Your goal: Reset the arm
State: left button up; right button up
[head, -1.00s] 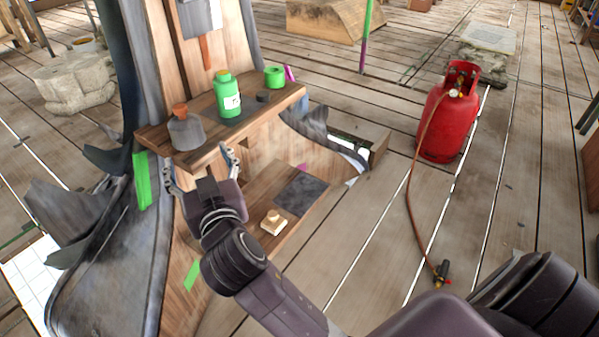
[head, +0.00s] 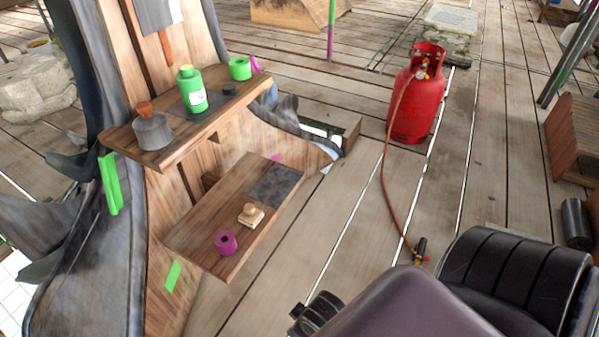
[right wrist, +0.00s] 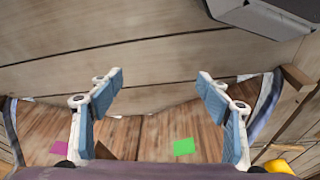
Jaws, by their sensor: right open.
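My right arm fills the lower right of the head view, folded back close to me; its gripper is outside that view. In the right wrist view my right gripper (right wrist: 160,95) has its two blue-padded fingers wide apart with nothing between them. Planks show beyond the fingers, with a green patch (right wrist: 184,147) and a magenta patch (right wrist: 58,147) on the wood below. My left gripper is in neither view.
A wooden spire's upper shelf (head: 165,158) carries a grey pot (head: 152,132), a green bottle (head: 192,92) and green tape (head: 240,68). Its lower shelf (head: 205,240) holds magenta tape (head: 226,243) and a small wooden block (head: 251,215). A red gas cylinder (head: 417,100) with a hose stands on open plank floor.

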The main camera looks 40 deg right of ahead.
jog(key=shift+r, duration=0.1)
